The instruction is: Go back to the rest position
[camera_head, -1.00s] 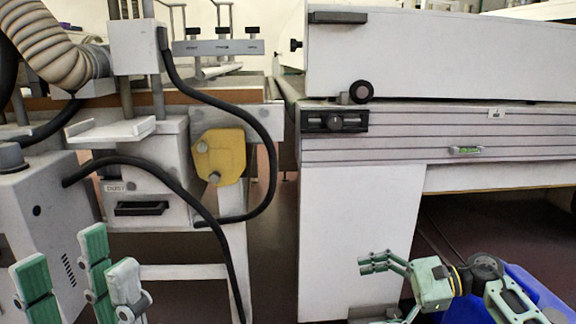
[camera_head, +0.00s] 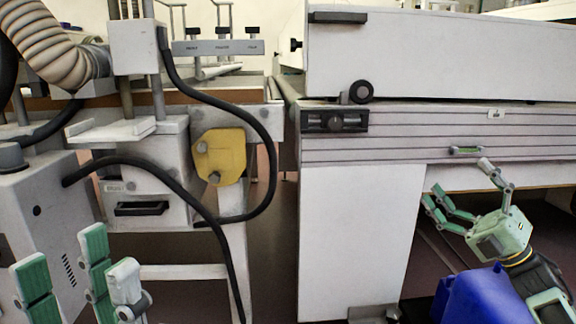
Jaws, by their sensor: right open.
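My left gripper (camera_head: 78,275) is at the lower left of the head view. Its green-padded fingers point up and stand apart, with nothing between them. My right gripper (camera_head: 468,192) is at the lower right. Its fingers are spread wide, point up and left, and hold nothing. It is in front of the opening under the tunnel's long side panel. One fingertip overlaps the panel's lower edge in the picture; I cannot tell whether it touches.
The white curing tunnel (camera_head: 440,58) fills the right. A blue object (camera_head: 478,296) is below my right gripper. At left are a grey machine housing (camera_head: 40,215), a ribbed hose (camera_head: 48,45), black cables and a yellow part (camera_head: 221,154). A floor gap (camera_head: 283,240) separates the machines.

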